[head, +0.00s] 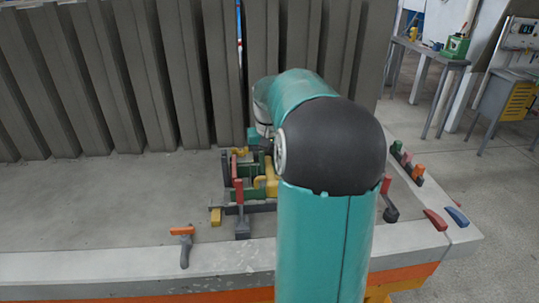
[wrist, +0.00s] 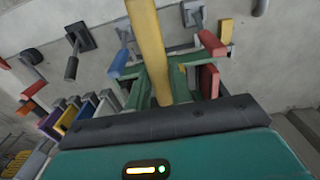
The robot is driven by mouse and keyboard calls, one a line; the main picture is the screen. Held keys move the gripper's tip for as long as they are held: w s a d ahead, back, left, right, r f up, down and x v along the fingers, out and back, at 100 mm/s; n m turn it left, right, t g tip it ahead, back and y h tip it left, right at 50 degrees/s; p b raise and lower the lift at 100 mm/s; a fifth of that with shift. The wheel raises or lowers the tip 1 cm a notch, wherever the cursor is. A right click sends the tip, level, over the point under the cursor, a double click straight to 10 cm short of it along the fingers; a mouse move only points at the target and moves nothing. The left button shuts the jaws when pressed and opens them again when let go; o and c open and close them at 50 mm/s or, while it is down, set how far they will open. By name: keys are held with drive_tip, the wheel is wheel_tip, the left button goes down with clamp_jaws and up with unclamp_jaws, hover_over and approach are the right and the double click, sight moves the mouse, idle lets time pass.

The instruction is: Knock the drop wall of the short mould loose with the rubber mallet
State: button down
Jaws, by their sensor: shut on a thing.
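In the wrist view my gripper (wrist: 160,92) is shut on a long yellow bar (wrist: 146,45), which looks like the rubber mallet's handle. The bar runs up out of the frame, so no mallet head can be made out. The short mould (head: 240,192) is the cluster of green, red and yellow parts on the table in the head view. Red and blue pieces (wrist: 208,80) flank the bar in the wrist view. I cannot tell which piece is the drop wall, or whether the mallet touches it. My arm hides my gripper and part of the mould in the head view.
An orange-handled tool (head: 182,240) lies near the table's front edge. A red-handled clamp (head: 388,205) stands right of my arm. Red and blue blocks (head: 436,219) lie at the right edge. Tall grey ribbed panels (head: 110,80) close off the back. The left table top is clear.

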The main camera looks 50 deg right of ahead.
drive_tip(key=shift+f, duration=0.15)
wheel_tip(320, 180, down, 6)
drive_tip(key=shift+r, duration=2.9)
wheel_tip(320, 180, down, 6)
drive_tip(key=shift+s+r, duration=0.1)
drive_tip(key=shift+r, duration=2.6)
